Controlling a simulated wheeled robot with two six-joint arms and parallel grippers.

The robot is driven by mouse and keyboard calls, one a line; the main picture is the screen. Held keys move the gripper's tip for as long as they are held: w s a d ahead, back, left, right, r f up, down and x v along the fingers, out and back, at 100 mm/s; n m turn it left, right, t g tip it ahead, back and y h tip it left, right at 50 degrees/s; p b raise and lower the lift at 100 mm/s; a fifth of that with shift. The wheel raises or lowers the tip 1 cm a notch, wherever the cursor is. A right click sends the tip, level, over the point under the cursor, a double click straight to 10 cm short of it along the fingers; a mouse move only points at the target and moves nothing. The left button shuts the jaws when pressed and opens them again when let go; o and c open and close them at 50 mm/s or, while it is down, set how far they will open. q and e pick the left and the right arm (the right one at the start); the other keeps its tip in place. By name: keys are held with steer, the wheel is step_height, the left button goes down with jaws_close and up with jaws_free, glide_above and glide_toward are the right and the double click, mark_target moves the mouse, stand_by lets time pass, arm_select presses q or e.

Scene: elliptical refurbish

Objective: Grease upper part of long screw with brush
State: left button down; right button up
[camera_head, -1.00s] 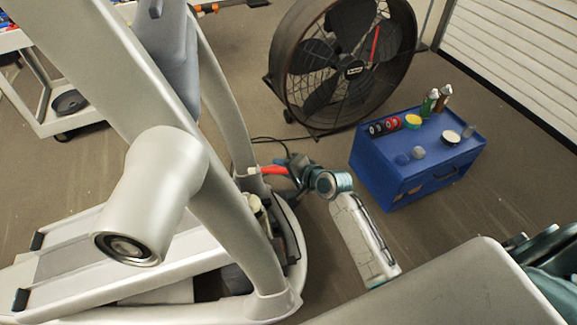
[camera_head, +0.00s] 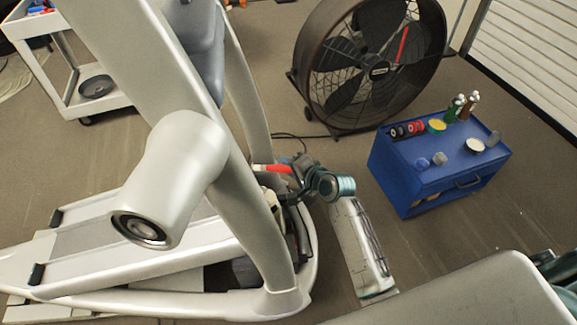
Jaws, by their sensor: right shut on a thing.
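The silver elliptical machine (camera_head: 100,271) fills the left of the head view, with its upright tube (camera_head: 262,215) and open mechanism (camera_head: 292,215) near the middle. My right gripper (camera_head: 294,170) is shut on the red-handled brush (camera_head: 276,168), which points left toward the tube. The brush's far end is hidden behind the tube, so I cannot tell whether it touches anything. The long screw cannot be made out; it may be hidden by the frame and my arm. My left gripper is not in view.
A large black drum fan (camera_head: 372,64) stands behind, its cable on the floor. A blue cabinet (camera_head: 440,178) at right holds bottles, jars and cans. A white cart (camera_head: 98,101) stands at back left. Open floor lies between the elliptical and the cabinet.

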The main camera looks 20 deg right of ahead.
steer(key=shift+w+a+f, duration=0.1)
steer(key=shift+a+f, duration=0.05)
steer(key=shift+a, duration=0.7)
steer(key=shift+p, duration=0.3)
